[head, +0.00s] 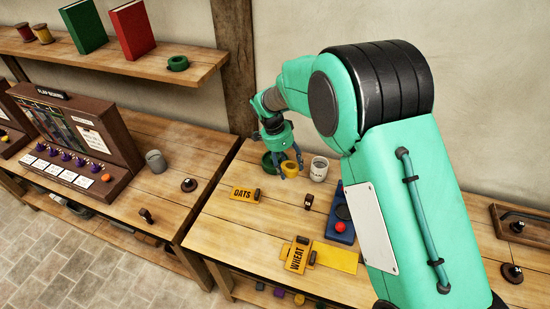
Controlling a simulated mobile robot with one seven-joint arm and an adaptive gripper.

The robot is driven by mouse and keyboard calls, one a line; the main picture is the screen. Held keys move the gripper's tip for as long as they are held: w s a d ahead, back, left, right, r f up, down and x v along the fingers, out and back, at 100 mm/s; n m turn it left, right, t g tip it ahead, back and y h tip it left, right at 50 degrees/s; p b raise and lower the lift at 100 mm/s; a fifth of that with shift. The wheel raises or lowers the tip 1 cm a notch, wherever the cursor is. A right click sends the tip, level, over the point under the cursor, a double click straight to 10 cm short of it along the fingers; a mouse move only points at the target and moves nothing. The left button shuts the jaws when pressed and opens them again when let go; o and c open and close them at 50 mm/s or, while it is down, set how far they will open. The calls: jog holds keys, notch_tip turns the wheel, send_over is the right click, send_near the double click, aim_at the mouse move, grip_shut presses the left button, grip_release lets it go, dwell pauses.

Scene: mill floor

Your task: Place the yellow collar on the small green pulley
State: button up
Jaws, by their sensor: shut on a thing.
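My gripper (285,168) is over the back of the right-hand workbench, pointing down. It is shut on the yellow collar (289,167), a small yellow ring that shows between its fingers. A dark green round thing (268,160) shows just left of and behind the collar, partly hidden by my gripper; it may be a pulley. I cannot tell whether the collar touches it. Another green round piece with a hollow middle (177,63) sits on the wall shelf. I cannot tell for sure which is the small green pulley.
A white mug (319,169) stands close right of my gripper. The OATS plate (243,194), WHEAT plate (297,256), yellow sheet (334,257) and blue box with a red button (340,226) lie nearer. A grey cup (155,161) stands on the left bench. A wooden post (236,65) rises behind.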

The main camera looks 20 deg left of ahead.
jog(key=n+t, duration=0.1)
jog(key=f+n+t, duration=0.1)
jog(key=n, duration=0.1)
jog(key=s+f+n, duration=0.1)
jog(key=n, duration=0.1)
jog(key=shift+a+t+y, duration=0.2)
jog(key=shift+t+y, duration=0.2)
jog(key=shift+s+a+f+n+t+y, duration=0.2)
jog(key=shift+f+n+t+y, duration=0.15)
jog(key=shift+n, duration=0.45)
jog(key=shift+s+a+f+n+t+y, duration=0.1)
jog(key=shift+a+f+n+t+y, duration=0.2)
jog(key=shift+n, duration=0.5)
jog(key=p, duration=0.1)
send_over(267, 164)
jog(key=w+d, duration=0.3)
jog(key=shift+a+f, duration=0.25)
jog(key=shift+f, duration=0.45)
jog(key=shift+f, duration=1.8)
jog(key=shift+f, duration=0.1)
